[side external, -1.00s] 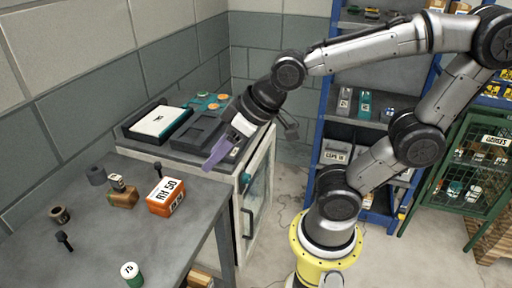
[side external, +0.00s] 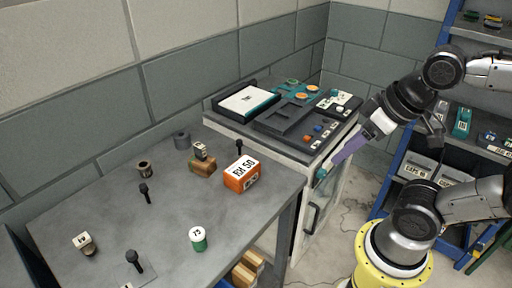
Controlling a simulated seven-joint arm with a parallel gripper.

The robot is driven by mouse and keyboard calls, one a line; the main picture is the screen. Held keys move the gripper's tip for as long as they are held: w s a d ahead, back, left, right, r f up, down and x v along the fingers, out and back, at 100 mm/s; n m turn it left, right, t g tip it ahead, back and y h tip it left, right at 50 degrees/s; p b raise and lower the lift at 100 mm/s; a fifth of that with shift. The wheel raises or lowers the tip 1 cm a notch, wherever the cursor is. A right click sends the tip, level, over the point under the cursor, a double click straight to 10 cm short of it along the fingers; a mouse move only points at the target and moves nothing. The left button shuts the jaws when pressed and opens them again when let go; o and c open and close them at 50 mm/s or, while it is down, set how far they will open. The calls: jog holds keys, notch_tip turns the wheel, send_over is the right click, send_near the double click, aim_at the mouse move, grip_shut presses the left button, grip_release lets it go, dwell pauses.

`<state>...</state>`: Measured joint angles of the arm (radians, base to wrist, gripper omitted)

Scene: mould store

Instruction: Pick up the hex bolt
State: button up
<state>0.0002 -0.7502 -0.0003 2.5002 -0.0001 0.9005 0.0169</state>
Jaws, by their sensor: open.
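Three dark bolt-like pieces stand on the grey table: one at the left middle (side external: 144,193), one near the front (side external: 134,261), and one at the back right (side external: 239,148) behind the orange box. They are too small for me to tell which is the hex bolt. My gripper (side external: 324,172) has purple fingers pointing down and left. It is at the front edge of the machine cabinet, right of the table and well apart from all three pieces. It is open, with nothing visibly held, though the gap between the fingers is hard to see.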

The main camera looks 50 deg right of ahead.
jog(key=w+r+m, duration=0.4)
jog(key=r+m, duration=0.2)
jog(key=m, duration=0.1)
jog(key=w+d+r+m+g, duration=0.1)
jog(key=w+r+m, duration=0.15)
jog(key=w, duration=0.35)
jog(key=w+r+m+g, duration=0.1)
jog(key=w+r+m, duration=0.1)
jog(key=w+m, duration=0.3)
jog(key=m+g, duration=0.4)
send_over(239, 140)
notch_tip(239, 140, down, 23)
jog(key=shift+w+a+r, duration=0.15)
jog(key=shift+s+f, duration=0.15)
jog(key=shift+f, duration=1.35)
jog(key=shift+s+f, duration=0.1)
jog(key=shift+f, duration=1.35)
grip_shut()
